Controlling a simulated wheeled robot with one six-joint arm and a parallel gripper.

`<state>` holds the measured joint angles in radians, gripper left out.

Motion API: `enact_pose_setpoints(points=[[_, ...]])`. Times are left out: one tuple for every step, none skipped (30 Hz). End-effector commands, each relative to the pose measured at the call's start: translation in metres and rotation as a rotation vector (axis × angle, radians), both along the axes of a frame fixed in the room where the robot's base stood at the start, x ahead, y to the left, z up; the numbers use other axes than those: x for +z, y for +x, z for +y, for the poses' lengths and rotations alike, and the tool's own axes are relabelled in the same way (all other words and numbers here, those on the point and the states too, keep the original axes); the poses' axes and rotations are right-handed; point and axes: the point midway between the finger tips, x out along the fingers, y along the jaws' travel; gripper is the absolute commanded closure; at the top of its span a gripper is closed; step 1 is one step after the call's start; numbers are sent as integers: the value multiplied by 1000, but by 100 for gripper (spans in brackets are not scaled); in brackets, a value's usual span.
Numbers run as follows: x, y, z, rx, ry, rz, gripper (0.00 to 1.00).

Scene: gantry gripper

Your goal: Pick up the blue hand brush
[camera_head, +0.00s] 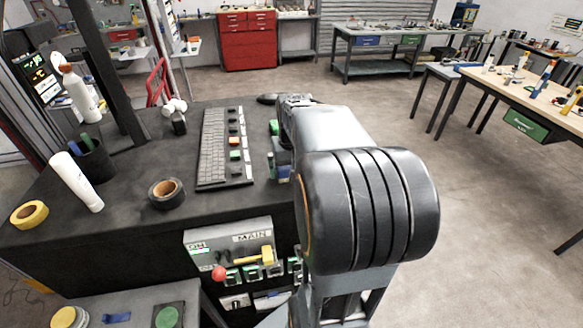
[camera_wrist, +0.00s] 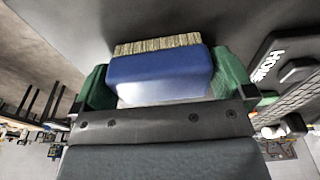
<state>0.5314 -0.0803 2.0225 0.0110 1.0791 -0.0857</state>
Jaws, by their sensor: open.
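The blue hand brush (camera_wrist: 160,74) shows in the wrist view, a blue block with a row of tan bristles along its far edge. My gripper (camera_wrist: 162,82) is open, with one green finger on each side of the brush. Whether either finger touches the brush is hard to tell. In the head view my gripper (camera_head: 272,144) is at the right edge of the dark bench, right of the keyboard panel, and my arm hides most of it. The brush cannot be made out clearly there.
The dark bench (camera_head: 135,215) holds a keyboard panel (camera_head: 214,150) close left of my gripper. Black tape (camera_head: 166,193), a white tube (camera_head: 76,182), yellow tape (camera_head: 29,214) and a dark cup (camera_head: 95,160) stand further left. Open floor (camera_head: 480,230) lies to the right.

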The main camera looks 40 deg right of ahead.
Motion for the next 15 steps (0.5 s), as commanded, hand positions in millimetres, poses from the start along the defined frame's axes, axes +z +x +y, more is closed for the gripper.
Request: enact_pose_setpoints(points=[[-4,0,0,0,1,2,0],[-5,0,0,0,0,1,0],[-7,1,0,1,0,1,0],[-7,1,0,1,0,1,0],[-8,1,0,1,0,1,0],[-8,1,0,1,0,0,0],[-8,1,0,1,0,0,0],[-8,1,0,1,0,0,0],[-8,1,0,1,0,0,0],[-8,1,0,1,0,0,0],[-8,1,0,1,0,0,2],[-8,1,0,1,0,0,6],[-8,1,0,1,0,0,9],[-8,1,0,1,0,0,12],[-8,1,0,1,0,0,15]])
